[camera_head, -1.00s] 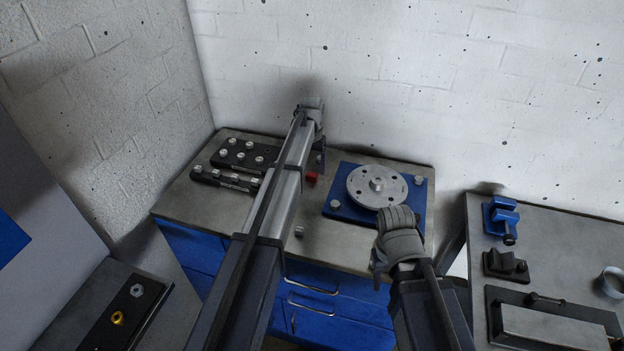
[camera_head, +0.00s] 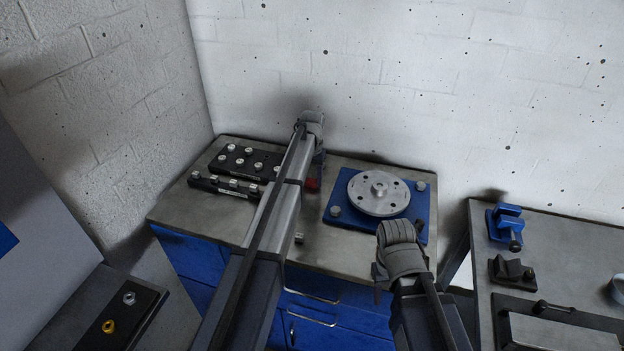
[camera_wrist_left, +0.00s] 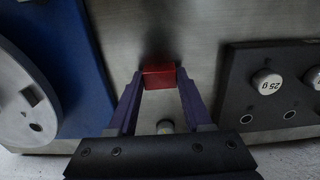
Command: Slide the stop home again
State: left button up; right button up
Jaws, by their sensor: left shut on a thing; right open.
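The stop appears to be the small red block (camera_head: 313,184) on the bench, left of the rotor's blue plate. My left gripper (camera_head: 317,172) reaches over the bench and is shut on it. In the left wrist view the red block (camera_wrist_left: 159,78) sits between the two fingertips (camera_wrist_left: 160,74). The grey rotor disc (camera_head: 362,204) with holes and a central hub sits on the blue plate (camera_head: 422,228); both show at the left of the wrist view. My right gripper (camera_head: 380,286) is open in front of the plate, with its fingers partly hidden.
Black racks (camera_head: 219,164) with several silver weights stand at the bench's left; one weight reads 25 g in the wrist view. A small grey cylinder (camera_head: 299,238) stands near the front edge. A right-hand table holds a blue clamp (camera_head: 505,222) and a black block (camera_head: 511,271).

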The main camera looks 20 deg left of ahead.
pick_arm(q)
grip_shut()
dwell(0.8)
